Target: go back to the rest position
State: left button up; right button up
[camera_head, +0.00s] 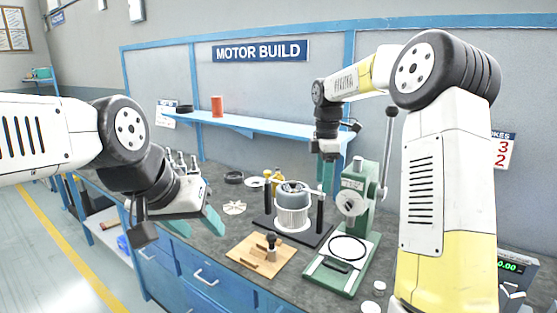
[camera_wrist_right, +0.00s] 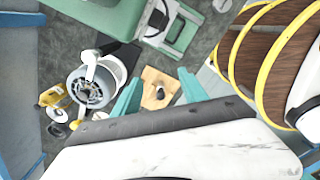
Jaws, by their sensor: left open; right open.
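My left gripper (camera_head: 212,218) is open and empty at the left front of the bench, its green fingers pointing down and right. My right gripper (camera_head: 326,176) is open and empty above the back of the bench, between the motor unit and the green press, fingers pointing down. Its two fingers also show in the right wrist view (camera_wrist_right: 160,94), spread apart. The grey and white motor unit (camera_head: 291,212) stands upright on a dark base with two black posts. It also shows in the right wrist view (camera_wrist_right: 92,86). Neither gripper visibly touches anything.
The green arbor press (camera_head: 357,192) stands close to the right gripper. A wooden block (camera_head: 246,245) with a black-knobbed part lies in front of the motor unit. A white fan wheel (camera_head: 234,208) lies near the left gripper. A blue shelf (camera_head: 262,126) runs behind. A scale (camera_head: 512,267) sits at right.

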jog(key=s+r+m+t, duration=0.1)
jog(key=s+r+m, duration=0.1)
jog(key=s+m, duration=0.35)
jog(key=s+d+r+m+t+y, duration=0.1)
jog(key=s+r+m+t, duration=0.15)
jog(key=s, duration=0.55)
jog(key=s+r+m, duration=0.3)
jog(key=s+m, duration=0.1)
jog(key=s, duration=0.3)
jog(key=s+f+m+t+y, duration=0.1)
jog(key=s+f+m+t, duration=0.1)
jog(key=s+m, duration=0.4)
jog(key=s+f, duration=0.1)
jog(key=s, duration=0.2)
jog(key=shift+s+f+m, duration=0.15)
jog(key=shift+m, duration=0.15)
